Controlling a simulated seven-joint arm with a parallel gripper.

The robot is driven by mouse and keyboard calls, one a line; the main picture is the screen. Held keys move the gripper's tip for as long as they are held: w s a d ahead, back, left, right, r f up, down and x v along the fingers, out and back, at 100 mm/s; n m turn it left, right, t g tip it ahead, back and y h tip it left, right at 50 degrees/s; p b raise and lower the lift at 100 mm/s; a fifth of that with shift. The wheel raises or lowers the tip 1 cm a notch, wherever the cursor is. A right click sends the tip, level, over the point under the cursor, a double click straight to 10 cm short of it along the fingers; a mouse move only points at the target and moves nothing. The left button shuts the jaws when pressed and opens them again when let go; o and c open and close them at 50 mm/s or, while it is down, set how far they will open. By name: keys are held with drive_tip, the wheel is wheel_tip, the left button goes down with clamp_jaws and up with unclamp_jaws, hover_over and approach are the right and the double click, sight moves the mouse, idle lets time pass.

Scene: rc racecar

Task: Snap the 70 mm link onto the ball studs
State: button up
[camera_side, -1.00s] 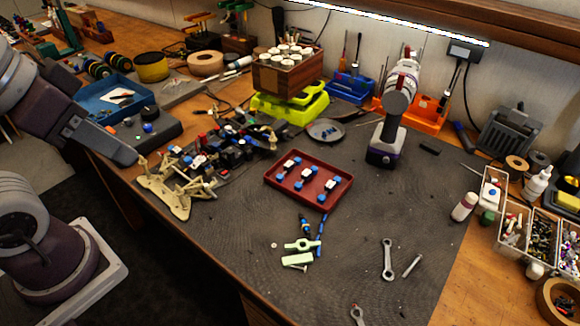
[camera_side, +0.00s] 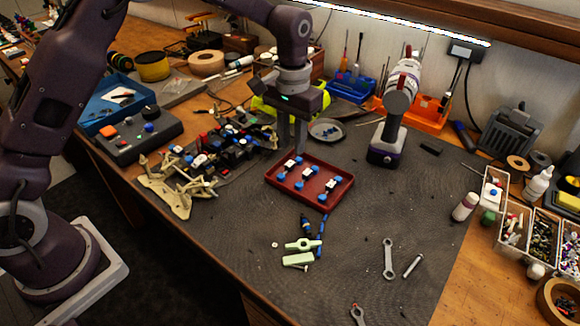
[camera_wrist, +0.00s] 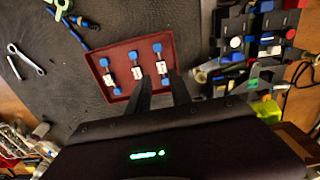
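A red tray (camera_side: 295,199) lies on the mat and also shows in the wrist view (camera_wrist: 121,68). In it lie three links with blue ends and white labels: one on the left (camera_wrist: 108,71), one in the middle (camera_wrist: 136,66) and one on the right (camera_wrist: 160,62). The label print is too small to read. My gripper (camera_side: 292,148) is open and empty, above the back left end of the tray; its two dark fingers (camera_wrist: 161,80) are apart in the wrist view. The racecar chassis (camera_side: 235,142) stands left of the tray; its ball studs cannot be made out.
Tan suspension parts (camera_side: 175,190) stick out at the chassis's near end. A cordless driver (camera_side: 391,135) stands right of the tray. A grey dish (camera_side: 325,129) lies behind it. Pale green tools (camera_side: 300,250) and a wrench (camera_side: 388,258) lie in front.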

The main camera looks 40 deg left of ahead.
sight(290, 163)
drive_tip(key=f, duration=0.6)
drive_tip(key=shift+s+a, duration=0.1)
drive_tip(key=shift+a, duration=0.1)
clamp_jaws()
drive_tip(key=shift+r, duration=0.1)
wheel_tip(290, 163, up, 10)
drive_tip(key=f, duration=0.1)
drive_tip(key=s+a+r+n, duration=0.2)
drive_tip(key=s+a+n, duration=1)
drive_tip(key=n, duration=0.5)
drive_tip(key=s, duration=0.2)
drive_tip(key=shift+s+a+n, duration=0.15)
drive_tip(key=shift+s+n, duration=0.15)
drive_tip(key=shift+f, duration=0.1)
